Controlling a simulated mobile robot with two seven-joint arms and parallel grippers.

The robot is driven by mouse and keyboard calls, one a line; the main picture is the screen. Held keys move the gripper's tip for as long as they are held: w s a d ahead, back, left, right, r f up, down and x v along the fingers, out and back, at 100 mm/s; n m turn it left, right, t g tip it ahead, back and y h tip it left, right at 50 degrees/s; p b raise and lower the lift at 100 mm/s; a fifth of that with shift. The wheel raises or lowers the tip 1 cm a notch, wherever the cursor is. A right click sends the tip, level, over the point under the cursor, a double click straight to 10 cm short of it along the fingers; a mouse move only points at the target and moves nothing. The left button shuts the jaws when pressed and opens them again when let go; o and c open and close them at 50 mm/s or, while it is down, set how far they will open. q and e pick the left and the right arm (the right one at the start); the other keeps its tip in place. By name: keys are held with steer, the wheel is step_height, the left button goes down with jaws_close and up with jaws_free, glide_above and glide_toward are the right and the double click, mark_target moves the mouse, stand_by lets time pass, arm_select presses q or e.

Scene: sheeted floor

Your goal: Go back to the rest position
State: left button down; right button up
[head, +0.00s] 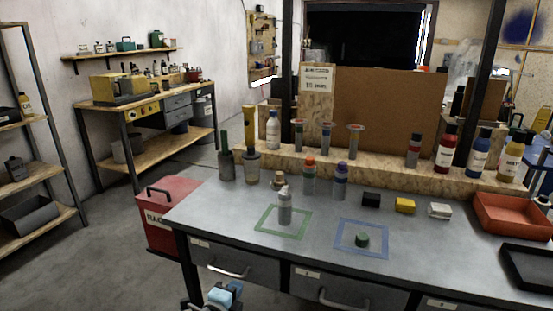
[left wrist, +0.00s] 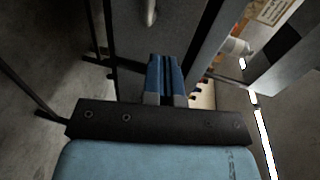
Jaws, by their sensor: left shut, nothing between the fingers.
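My left gripper (left wrist: 165,78) shows in the left wrist view with its two blue fingers shut together and nothing between them. In the head view the light blue body of my left gripper (head: 222,296) shows at the bottom edge, low in front of the bench drawers. It is apart from the things on the bench. My right gripper is not in view. A grey-white bottle (head: 285,207) stands upright inside the green square outline (head: 266,222). A small dark green cap (head: 362,240) lies inside the blue square outline (head: 345,249).
The grey workbench (head: 225,208) carries several bottles, small blocks (head: 405,205), a red tray (head: 512,214) and a black tray (head: 528,262). A red bin (head: 170,212) stands by its left end. A drawer handle (head: 228,271) sticks out near my gripper. Floor at the left is open.

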arm_select(q)
steer(key=a+f+m+y, duration=0.2)
steer(key=a+y, duration=0.1)
steer(key=a, duration=1.9)
steer(key=s+d+f+n+g, duration=0.15)
steer(key=s+n, duration=0.35)
steer(key=s, duration=0.6)
steer(key=s+d+f+n+g+h, duration=0.15)
steer(key=s+n, duration=0.35)
steer(key=s, duration=0.6)
steer(key=s+d+f+n+g+y, duration=0.1)
steer(key=s+f+n+g, duration=0.15)
steer(key=s+n, duration=0.6)
steer(key=s+d+r+n+t, duration=0.1)
steer(key=d+r+n+t, duration=0.15)
steer(key=d, duration=0.95)
step_height(320, 180, up, 16)
steer(key=s+a+p, duration=0.1)
steer(key=a+p, duration=0.1)
steer(key=p, duration=2.1)
steer(key=shift+s+a+g, duration=0.2)
steer(key=shift+s+g, duration=0.1)
steer(key=shift+g, duration=0.1)
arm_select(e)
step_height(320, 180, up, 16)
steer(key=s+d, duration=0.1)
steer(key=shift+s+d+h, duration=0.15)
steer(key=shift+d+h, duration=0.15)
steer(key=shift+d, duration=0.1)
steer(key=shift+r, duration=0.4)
